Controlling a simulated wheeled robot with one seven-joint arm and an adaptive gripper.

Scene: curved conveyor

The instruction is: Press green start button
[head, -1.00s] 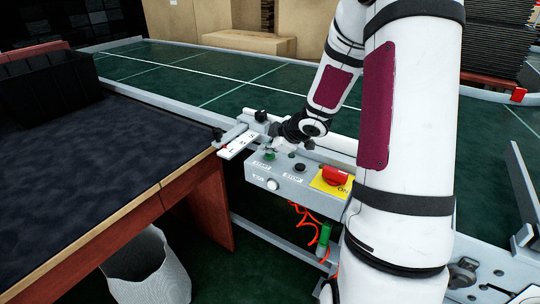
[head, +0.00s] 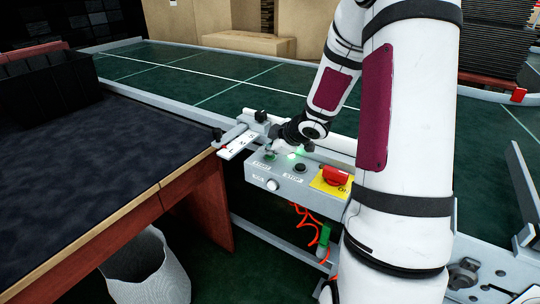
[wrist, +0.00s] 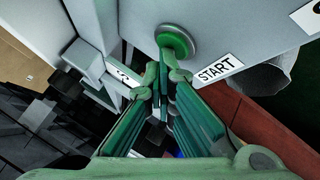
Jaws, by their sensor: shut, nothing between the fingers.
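In the head view the green button (head: 270,156) is at the box's left end, partly crowded by my gripper (head: 274,150). My gripper (wrist: 165,75) is shut and empty, its fingertips just beside the button in the wrist view. I cannot tell whether they touch it. A green light (head: 294,154) glows on the box top, and my fingers look green-tinted.
A red knob on a yellow plate (head: 332,178) and a black button (head: 299,168) are on the same box. The green conveyor (head: 240,85) runs behind. A dark-topped table (head: 80,170) with a black crate (head: 48,85) stands left. A white bin (head: 150,270) is below.

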